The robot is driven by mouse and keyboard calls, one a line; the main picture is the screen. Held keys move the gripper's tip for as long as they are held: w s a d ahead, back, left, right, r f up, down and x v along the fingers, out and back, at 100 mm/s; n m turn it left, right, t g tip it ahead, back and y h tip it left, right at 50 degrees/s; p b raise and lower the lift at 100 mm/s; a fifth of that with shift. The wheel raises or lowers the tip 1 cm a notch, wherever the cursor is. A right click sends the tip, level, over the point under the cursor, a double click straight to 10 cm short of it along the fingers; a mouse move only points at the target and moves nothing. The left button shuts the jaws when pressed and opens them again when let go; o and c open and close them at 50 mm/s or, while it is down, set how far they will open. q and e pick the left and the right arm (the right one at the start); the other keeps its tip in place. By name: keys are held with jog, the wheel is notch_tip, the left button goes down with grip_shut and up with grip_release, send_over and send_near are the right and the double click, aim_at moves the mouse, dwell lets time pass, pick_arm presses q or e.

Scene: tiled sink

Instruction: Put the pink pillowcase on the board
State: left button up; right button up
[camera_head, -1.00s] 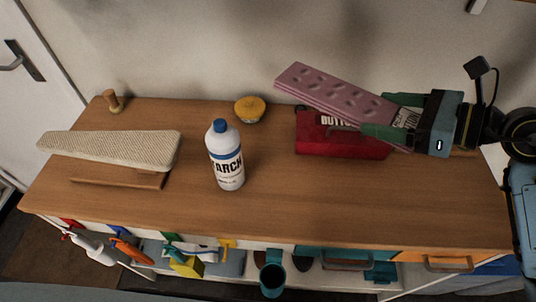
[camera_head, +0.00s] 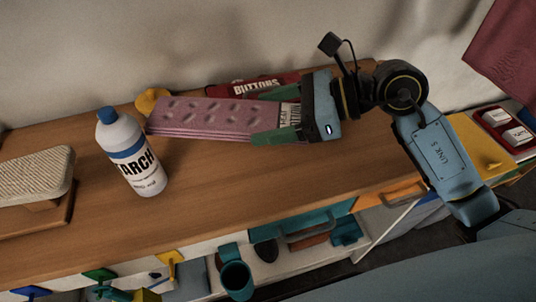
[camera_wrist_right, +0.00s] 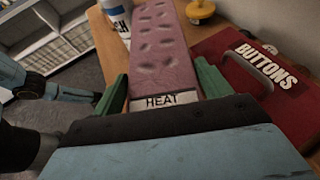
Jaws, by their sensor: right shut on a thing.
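My right gripper (camera_head: 262,120) is shut on a flat pink dimpled piece (camera_head: 210,115), with green fingers along its two sides. Its white label reads HEAT in the right wrist view (camera_wrist_right: 165,55); I cannot tell whether it is the pillowcase. It is held above the wooden top, pointing left. The small cream padded board (camera_head: 35,175) stands at the left, cut off by the frame edge, with nothing visible on it. A dark pink cloth (camera_head: 502,48) shows at the upper right. Part of my left arm (camera_wrist_right: 30,85) shows in the wrist view; its jaws are unclear.
A white and blue starch bottle (camera_head: 140,160) stands upright between board and gripper. A red BUTTONS box (camera_head: 245,86) and a yellow object (camera_head: 150,101) lie behind the pink piece. The wooden top (camera_head: 225,190) is clear in front. A teal cup (camera_head: 236,278) hangs below its front edge.

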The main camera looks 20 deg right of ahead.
jog(key=b, duration=0.1)
send_over(271, 161)
notch_tip(271, 161, down, 5)
jog(key=shift+s+f, duration=0.1)
jog(key=shift+f, duration=0.05)
notch_tip(271, 161, down, 4)
jog(key=shift+f+b, duration=0.2)
jog(key=shift+b, duration=0.35)
pick_arm(q)
jog(key=w+r, duration=0.2)
jog(key=w, duration=0.4)
jog(key=shift+w+d+r+t, duration=0.15)
jog(key=shift+d+r+t, duration=0.15)
jog(key=shift+d, duration=0.15)
pick_arm(e)
jog(key=shift+f, duration=0.15)
pick_arm(q)
jog(key=shift+w, duration=0.1)
pick_arm(e)
jog(key=shift+f, duration=0.1)
jog(key=o, duration=0.6)
jog(key=shift+f, duration=0.1)
pick_arm(q)
jog(key=shift+w+r, duration=0.2)
jog(key=shift+w, duration=0.05)
pick_arm(e)
jog(key=o, duration=0.4)
jog(key=shift+o, duration=0.2)
